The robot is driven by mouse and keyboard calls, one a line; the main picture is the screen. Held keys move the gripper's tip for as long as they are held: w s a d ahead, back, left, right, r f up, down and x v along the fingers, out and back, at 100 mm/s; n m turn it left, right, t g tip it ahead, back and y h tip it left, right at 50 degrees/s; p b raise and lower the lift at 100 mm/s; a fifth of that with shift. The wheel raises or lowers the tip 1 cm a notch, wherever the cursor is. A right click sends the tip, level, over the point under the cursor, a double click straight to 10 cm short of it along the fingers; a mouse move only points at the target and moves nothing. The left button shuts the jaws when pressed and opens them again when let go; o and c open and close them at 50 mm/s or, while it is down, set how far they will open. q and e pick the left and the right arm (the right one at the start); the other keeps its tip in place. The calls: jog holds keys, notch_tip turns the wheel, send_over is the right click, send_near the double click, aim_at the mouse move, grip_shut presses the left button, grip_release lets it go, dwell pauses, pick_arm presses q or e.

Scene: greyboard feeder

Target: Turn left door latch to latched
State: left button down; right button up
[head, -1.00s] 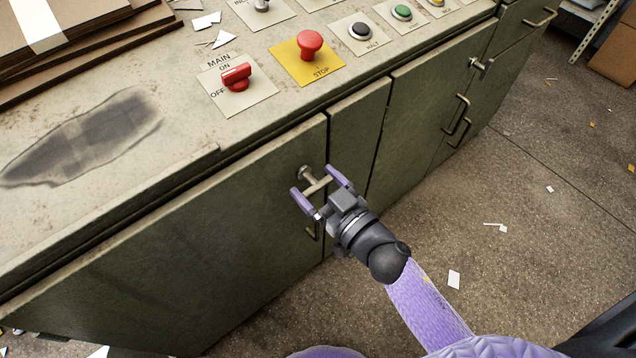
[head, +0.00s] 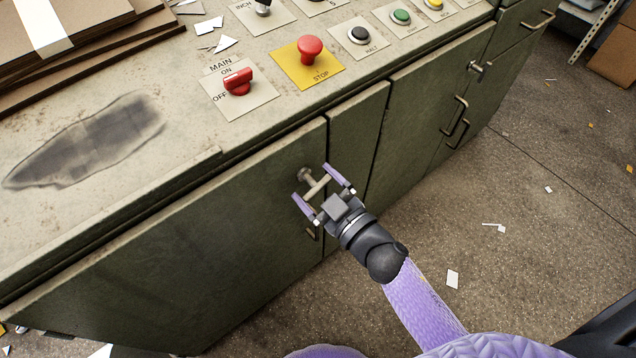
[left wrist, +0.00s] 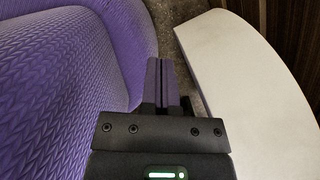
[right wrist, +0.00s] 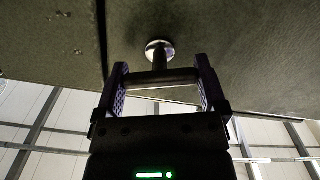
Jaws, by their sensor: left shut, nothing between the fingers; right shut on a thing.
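The left door latch (head: 306,175) is a metal T-handle on a round boss near the upper right edge of the green left door (head: 215,235). My right gripper (head: 320,190) is at the latch, with a purple finger at each end of its crossbar. In the right wrist view the latch's crossbar (right wrist: 160,77) spans the gap between the fingers, with its stem running to the round boss on the door. My left gripper (left wrist: 162,84) shows only in the left wrist view, its fingers together and empty, apart from the latch.
Above the doors, the worn counter (head: 190,140) carries a red main switch (head: 238,81), a red stop button (head: 310,50) and other buttons. Another latch (head: 475,67) is on a door farther right. Open floor (head: 540,170) with paper scraps lies to the right.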

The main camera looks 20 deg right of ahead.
jog(key=n, duration=0.3)
jog(key=shift+n, duration=0.3)
jog(key=shift+n+p, duration=0.3)
jog(key=shift+n, duration=0.6)
jog(key=n, duration=0.6)
jog(key=shift+f, duration=0.1)
jog(key=shift+n, duration=0.7)
pick_arm(q)
jog(key=shift+w, duration=0.55)
pick_arm(e)
jog(key=shift+n, duration=0.5)
pick_arm(q)
jog(key=shift+s, duration=0.2)
